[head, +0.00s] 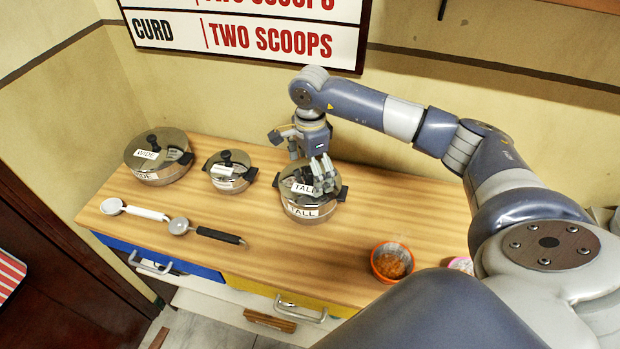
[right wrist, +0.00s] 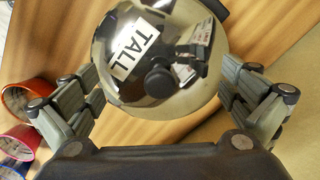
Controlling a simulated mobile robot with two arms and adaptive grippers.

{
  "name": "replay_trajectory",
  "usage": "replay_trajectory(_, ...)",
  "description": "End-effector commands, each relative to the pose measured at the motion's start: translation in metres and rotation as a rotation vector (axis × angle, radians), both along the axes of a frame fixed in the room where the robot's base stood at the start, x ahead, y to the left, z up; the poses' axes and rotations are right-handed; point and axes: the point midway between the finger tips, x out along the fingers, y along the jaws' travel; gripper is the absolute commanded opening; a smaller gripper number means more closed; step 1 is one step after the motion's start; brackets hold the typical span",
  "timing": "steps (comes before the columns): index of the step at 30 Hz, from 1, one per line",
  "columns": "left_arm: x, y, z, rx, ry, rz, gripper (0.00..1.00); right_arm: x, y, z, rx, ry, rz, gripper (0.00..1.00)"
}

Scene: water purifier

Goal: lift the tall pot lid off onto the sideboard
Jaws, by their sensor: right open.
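The tall pot (head: 303,212) stands on the wooden sideboard (head: 330,255), with a "TALL" label and dark side handles. Its shiny lid (head: 290,183) is on it and carries another "TALL" label. My right gripper (head: 323,180) is over the lid from above. In the right wrist view the lid (right wrist: 120,85) and its black knob (right wrist: 159,80) lie between the fingers of my right gripper (right wrist: 160,95). The fingers are spread wide on both sides of the knob. In the head view the gripper hides the knob. My left gripper is not in view.
A wide pot (head: 160,170) and a smaller lidded pot (head: 228,178) stand to the left. Two scoops, one white (head: 135,210) and one dark-handled (head: 205,231), lie in front. An orange bowl (head: 391,262) sits at the front right. Bare wood lies between the tall pot and the bowl.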

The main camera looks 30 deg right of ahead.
Motion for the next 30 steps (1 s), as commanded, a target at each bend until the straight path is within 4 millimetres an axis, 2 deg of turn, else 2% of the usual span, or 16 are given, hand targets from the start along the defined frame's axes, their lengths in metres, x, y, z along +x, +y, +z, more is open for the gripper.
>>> replay_trajectory(1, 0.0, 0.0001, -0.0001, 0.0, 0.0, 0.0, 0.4, 0.0, 0.0003, 0.0001, 0.0, 0.0, 0.0, 0.95)
replay_trajectory(2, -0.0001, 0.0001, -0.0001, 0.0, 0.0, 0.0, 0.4, 0.0, 0.0003, 0.0001, 0.0, 0.0, 0.0, 0.89)
replay_trajectory(12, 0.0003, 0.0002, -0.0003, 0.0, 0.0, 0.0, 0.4, -0.0004, 0.0002, -0.001, 0.0, 0.001, 0.0, 0.12)
replay_trajectory(14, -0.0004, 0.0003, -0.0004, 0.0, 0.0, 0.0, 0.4, -0.0003, 0.0003, -0.0014, 0.0, 0.001, 0.0, 0.0)
replay_trajectory(25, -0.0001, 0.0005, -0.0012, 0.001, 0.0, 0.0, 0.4, -0.0013, 0.0005, -0.0036, -0.001, 0.004, 0.0, 0.0)
replay_trajectory(30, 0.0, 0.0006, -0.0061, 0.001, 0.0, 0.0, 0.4, -0.0009, 0.0004, 0.0035, -0.001, 0.004, 0.001, 0.0)
